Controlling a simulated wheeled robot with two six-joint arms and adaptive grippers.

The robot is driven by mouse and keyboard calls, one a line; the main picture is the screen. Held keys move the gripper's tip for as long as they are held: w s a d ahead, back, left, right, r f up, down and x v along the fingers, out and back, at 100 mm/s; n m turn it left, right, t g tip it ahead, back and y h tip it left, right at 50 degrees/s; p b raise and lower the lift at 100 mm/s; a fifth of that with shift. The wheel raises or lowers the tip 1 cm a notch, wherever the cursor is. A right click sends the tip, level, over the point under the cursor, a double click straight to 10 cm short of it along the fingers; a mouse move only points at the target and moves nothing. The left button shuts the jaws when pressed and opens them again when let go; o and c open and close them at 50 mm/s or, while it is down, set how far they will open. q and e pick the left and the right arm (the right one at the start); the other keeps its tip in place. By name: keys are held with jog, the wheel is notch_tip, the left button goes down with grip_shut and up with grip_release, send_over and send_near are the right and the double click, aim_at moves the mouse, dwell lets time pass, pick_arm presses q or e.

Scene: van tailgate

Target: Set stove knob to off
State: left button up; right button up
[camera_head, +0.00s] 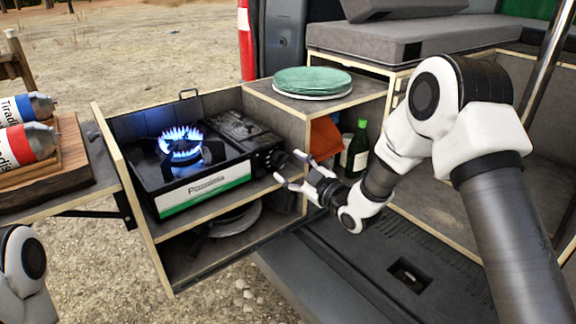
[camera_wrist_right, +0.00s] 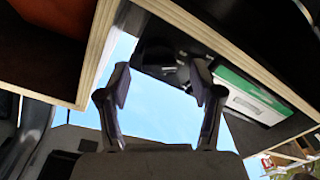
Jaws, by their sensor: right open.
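The black camping stove (camera_head: 205,185) sits in the pull-out wooden unit, with a blue flame (camera_head: 181,140) burning on its burner. The dark stove knob (camera_head: 277,158) is on the stove's right front end. My right gripper (camera_head: 287,166) is open, its fingers spread just in front of the knob and pointing at it. In the right wrist view the open fingers (camera_wrist_right: 161,80) have nothing between them; the stove's dark end (camera_wrist_right: 155,55) lies beyond them. Whether a finger touches the knob cannot be told. My left gripper is out of view; only part of that arm shows at lower left.
Green plates (camera_head: 312,80) are stacked on the unit's top, right of the stove. A green bottle (camera_head: 358,148) and an orange cloth (camera_head: 324,140) are in the compartment below. Two canisters (camera_head: 28,145) lie on a wooden board at left. Wooden panel edges surround the stove.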

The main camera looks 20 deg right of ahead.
jog(key=shift+w+a, duration=0.2)
jog(key=shift+w, duration=0.35)
jog(key=shift+r, duration=0.15)
jog(key=c, duration=1.1)
